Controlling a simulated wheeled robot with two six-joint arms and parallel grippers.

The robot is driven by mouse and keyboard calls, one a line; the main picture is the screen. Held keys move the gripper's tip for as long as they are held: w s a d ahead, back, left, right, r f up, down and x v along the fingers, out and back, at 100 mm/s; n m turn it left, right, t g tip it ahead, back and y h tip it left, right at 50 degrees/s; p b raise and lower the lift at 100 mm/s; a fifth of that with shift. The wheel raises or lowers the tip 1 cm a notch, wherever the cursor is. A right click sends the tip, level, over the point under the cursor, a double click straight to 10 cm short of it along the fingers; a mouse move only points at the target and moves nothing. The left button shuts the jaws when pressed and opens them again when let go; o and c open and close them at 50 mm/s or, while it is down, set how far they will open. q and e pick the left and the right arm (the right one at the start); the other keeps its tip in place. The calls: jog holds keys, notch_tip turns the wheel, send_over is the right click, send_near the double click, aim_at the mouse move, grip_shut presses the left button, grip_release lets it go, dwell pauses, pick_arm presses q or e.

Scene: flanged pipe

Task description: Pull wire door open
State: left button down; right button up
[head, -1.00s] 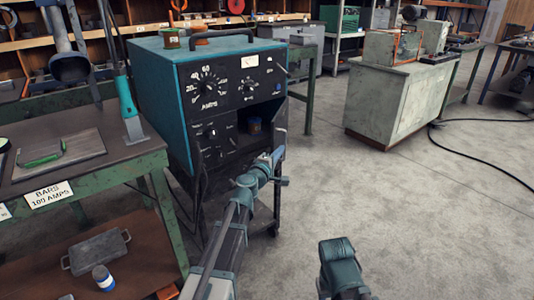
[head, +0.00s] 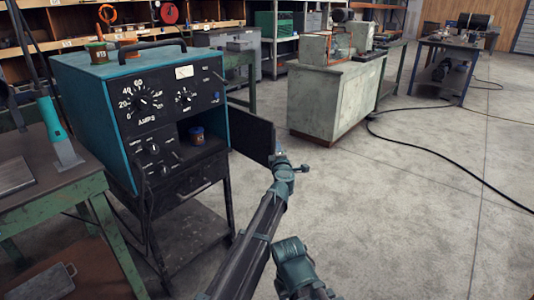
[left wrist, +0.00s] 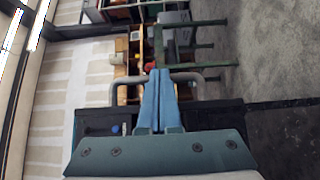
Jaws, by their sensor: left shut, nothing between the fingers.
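The teal welding machine (head: 85,95) with a black front panel stands on a dark cart at left. Its small black wire door (head: 250,134) is swung wide open to the right of the lower compartment. A small dark blue cup (head: 197,135) sits in the open compartment. My left gripper (head: 278,152) is at the outer edge of the door, and I cannot tell whether it touches. In the left wrist view its blue fingers (left wrist: 154,98) are shut together with nothing between them. The right gripper is not visible; only a teal arm part of mine shows at the bottom.
A green workbench (head: 60,205) stands at the left, close to the cart (head: 190,235). A grey-green cabinet (head: 325,105) stands behind the door. A black cable (head: 440,150) runs over the floor at right. The floor between is clear.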

pick_arm(q)
jog(key=shift+w+d, duration=0.55)
jog(key=shift+w, duration=0.2)
jog(key=shift+w+d, duration=0.55)
jog(key=shift+w, duration=0.15)
